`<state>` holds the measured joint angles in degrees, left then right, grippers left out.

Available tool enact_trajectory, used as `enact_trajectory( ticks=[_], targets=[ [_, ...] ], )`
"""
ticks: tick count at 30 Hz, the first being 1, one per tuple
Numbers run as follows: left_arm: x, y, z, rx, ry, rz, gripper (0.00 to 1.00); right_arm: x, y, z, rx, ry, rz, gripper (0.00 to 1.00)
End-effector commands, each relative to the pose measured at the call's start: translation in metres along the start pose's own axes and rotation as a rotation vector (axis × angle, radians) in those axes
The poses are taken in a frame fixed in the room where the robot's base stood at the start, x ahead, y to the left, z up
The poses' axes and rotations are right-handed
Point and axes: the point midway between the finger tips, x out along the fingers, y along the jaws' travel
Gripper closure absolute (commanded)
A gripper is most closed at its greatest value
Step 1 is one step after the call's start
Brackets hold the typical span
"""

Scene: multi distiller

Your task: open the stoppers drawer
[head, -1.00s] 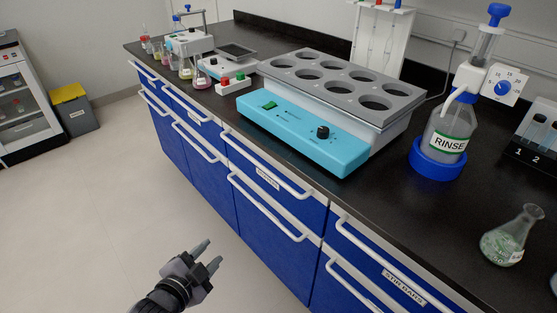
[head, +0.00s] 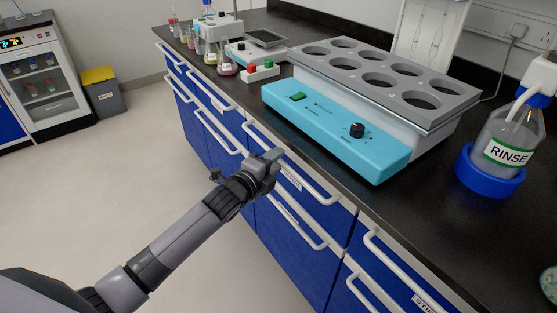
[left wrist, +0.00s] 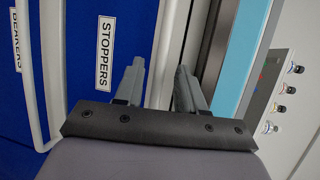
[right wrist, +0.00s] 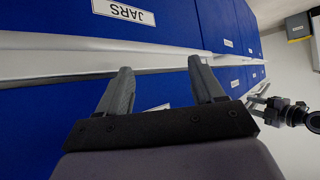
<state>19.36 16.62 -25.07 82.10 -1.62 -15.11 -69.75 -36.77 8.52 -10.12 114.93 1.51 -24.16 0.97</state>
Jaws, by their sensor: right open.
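The stoppers drawer is blue with a white handle (head: 316,189), just below the counter edge and the turquoise device. Its label is small in the head view but reads STOPPERS in the left wrist view (left wrist: 105,53). My left gripper (head: 270,163) is at this drawer's front, beside the left part of the handle. In the left wrist view its fingers are apart, and the white handle bar (left wrist: 177,40) appears between them; contact cannot be told. My right gripper (right wrist: 160,78) is open in its wrist view, close to a cabinet front with white bars. It is outside the head view.
A BEAKERS drawer front (left wrist: 15,40) lies below. A JARS label (right wrist: 123,12) shows near my right gripper. The turquoise device (head: 335,130) and a RINSE bottle (head: 505,150) stand on the counter.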

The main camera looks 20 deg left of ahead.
Motion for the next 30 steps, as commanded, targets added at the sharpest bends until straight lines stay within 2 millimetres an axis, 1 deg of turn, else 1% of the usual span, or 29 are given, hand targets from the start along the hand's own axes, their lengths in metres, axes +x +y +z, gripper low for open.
enact_trajectory(
  ticks=[1,6,17,18,20,21,30],
  targets=[
    [0.006,0.001,0.0,0.0,-0.001,0.0,0.61,0.001,0.0,0.001,0.001,0.0,0.0,0.33],
    [0.017,0.001,0.0,-0.001,0.0,0.001,0.61,0.002,0.0,0.002,0.002,0.0,0.0,0.33],
    [0.021,0.0,0.0,-0.001,0.0,0.001,0.61,0.002,0.0,0.001,0.003,0.001,-0.001,0.33],
    [0.021,0.0,0.0,-0.001,0.0,0.001,0.67,0.002,0.0,0.001,0.003,0.001,-0.001,0.33],
    [0.021,0.0,0.0,-0.001,0.0,0.001,0.87,0.002,0.0,0.0,0.003,0.001,-0.001,0.33],
    [0.021,0.0,0.0,-0.001,0.0,0.001,1.0,0.002,0.0,0.0,0.003,0.001,-0.001,0.33],
    [0.019,0.0,0.001,-0.001,0.0,0.001,1.0,0.001,0.0,-0.002,0.002,0.003,0.0,0.33]
  ],
)
